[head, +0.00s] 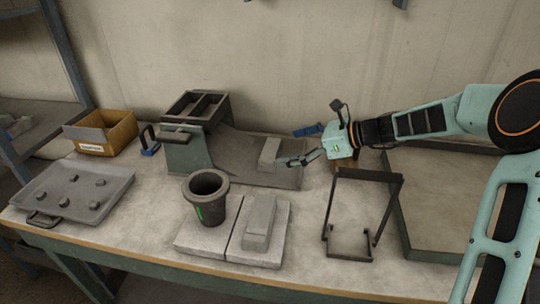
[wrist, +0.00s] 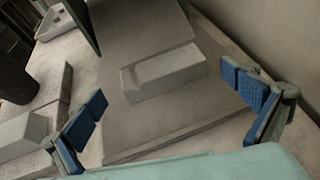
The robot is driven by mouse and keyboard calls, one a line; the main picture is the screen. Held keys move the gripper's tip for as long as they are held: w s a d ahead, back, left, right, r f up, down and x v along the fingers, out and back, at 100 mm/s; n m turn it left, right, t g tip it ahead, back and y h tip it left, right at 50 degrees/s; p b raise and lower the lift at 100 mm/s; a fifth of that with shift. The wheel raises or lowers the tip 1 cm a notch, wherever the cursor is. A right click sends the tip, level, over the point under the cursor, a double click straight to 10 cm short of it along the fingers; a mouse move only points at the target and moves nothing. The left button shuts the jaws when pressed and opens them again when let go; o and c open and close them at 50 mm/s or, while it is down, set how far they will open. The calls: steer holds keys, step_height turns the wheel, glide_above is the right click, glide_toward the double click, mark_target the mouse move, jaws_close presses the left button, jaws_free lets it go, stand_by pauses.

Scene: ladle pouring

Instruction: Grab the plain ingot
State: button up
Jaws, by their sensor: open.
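A light grey ingot (head: 269,154) lies on a dark grey sheet (head: 235,150) in the middle of the bench. In the wrist view this ingot (wrist: 163,73) lies between and beyond the fingers, with a dip in its top near the left end. A second grey ingot (head: 259,223) rests on a pale block at the front; it partly shows at the left of the wrist view (wrist: 22,138). I cannot tell surely which one is plain. My gripper (head: 296,160) is open and empty, just right of the first ingot, its blue-padded fingers (wrist: 175,112) wide apart.
A dark crucible (head: 206,197) stands on the pale blocks (head: 205,242). A black wire frame (head: 327,225) stands to the right, near a large shallow tray (head: 400,215). A green stand (head: 187,150), cardboard box (head: 102,131) and tray of lumps (head: 115,181) are left.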

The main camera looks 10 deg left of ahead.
mark_target(271, 149)
steer(key=x, duration=0.6)
steer(key=shift+b, duration=0.4)
steer(key=c, duration=1.2)
steer(key=shift+r, duration=0.1)
steer(key=shift+c, duration=0.6)
steer(key=shift+r, duration=0.1)
